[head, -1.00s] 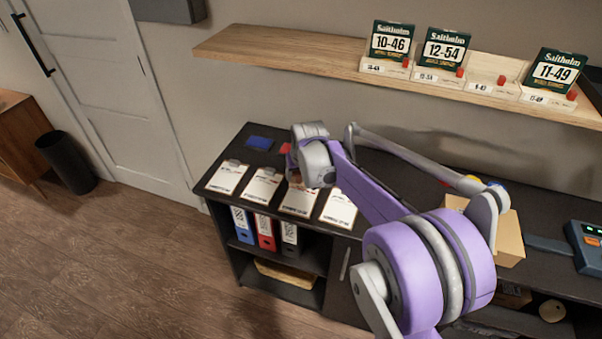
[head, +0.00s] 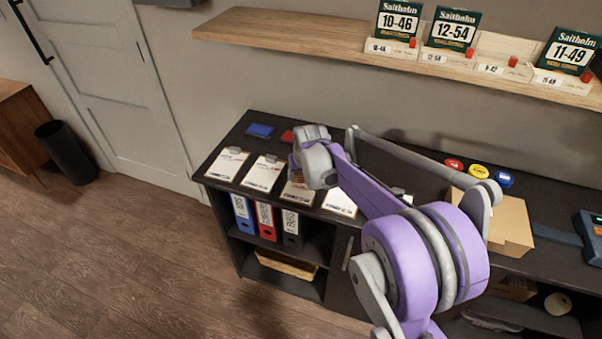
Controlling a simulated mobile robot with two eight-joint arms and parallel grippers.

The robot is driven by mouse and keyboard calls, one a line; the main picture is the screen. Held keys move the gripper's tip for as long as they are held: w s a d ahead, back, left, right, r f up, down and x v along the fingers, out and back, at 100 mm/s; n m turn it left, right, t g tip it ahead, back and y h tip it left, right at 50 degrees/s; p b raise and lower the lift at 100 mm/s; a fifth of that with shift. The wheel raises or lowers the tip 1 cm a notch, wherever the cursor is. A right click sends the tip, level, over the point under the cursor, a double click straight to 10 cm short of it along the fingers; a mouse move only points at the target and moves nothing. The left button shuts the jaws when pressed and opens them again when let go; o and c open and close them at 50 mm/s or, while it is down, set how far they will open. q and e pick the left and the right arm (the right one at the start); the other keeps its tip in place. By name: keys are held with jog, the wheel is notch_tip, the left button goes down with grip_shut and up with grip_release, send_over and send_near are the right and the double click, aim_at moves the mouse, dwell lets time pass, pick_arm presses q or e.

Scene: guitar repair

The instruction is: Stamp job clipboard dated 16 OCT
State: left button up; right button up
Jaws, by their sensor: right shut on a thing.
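Several clipboards with white sheets lie in a row on the dark bench: the leftmost (head: 227,164), a second (head: 262,174), a third (head: 297,196) and the rightmost (head: 340,203). Their dates are too small to read. My right gripper (head: 298,176) is over the far part of the third clipboard, with my wrist beside and above it. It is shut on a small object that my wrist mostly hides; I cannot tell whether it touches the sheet. A blue pad (head: 260,130) and a partly covered red pad (head: 288,136) lie behind the clipboards. My left gripper is out of view.
Red (head: 453,164), yellow (head: 479,171) and blue (head: 504,179) round items sit at the bench back. A cardboard box (head: 510,230) and a dark device (head: 592,235) stand right. Binders (head: 266,222) stand below the clipboards. A wooden shelf (head: 300,38) hangs above.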

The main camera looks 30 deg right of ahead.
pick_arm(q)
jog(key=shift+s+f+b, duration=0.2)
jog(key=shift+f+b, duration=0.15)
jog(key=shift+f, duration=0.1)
pick_arm(e)
jog(key=shift+f, duration=0.6)
dwell(1.2)
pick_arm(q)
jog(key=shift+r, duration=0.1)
pick_arm(e)
jog(key=shift+r, duration=0.15)
jog(key=shift+r+p, duration=1.8)
jog(key=shift+r, duration=1.65)
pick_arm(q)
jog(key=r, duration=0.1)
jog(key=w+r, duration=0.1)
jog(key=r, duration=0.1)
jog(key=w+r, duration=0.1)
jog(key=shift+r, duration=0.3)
pick_arm(e)
jog(key=shift+f, duration=0.1)
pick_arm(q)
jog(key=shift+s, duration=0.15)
